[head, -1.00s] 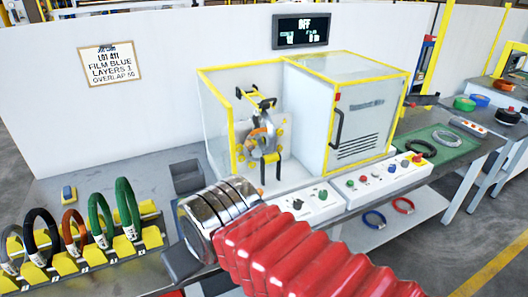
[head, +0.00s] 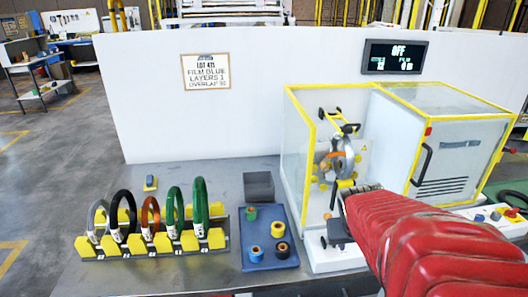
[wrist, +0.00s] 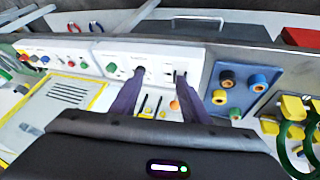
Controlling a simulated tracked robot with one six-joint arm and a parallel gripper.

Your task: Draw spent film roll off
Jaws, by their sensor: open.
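The wrapping machine (head: 292,190) stands right of centre in the head view, with a yellow frame and clear panels. Inside it is a grey ring head (head: 345,158) with a small orange-brown part (head: 331,163), possibly the spent film roll; I cannot tell for sure. My gripper (head: 340,222) is at the machine's open front, below the ring head. In the wrist view its two dark fingers (wrist: 159,76) are apart with nothing between them.
A yellow rack (head: 150,243) with several coils stands further left. A grey bin (head: 258,186) sits behind the tray. The display (head: 392,57) reads OFF. A control panel (wrist: 130,60) lies beyond my fingers.

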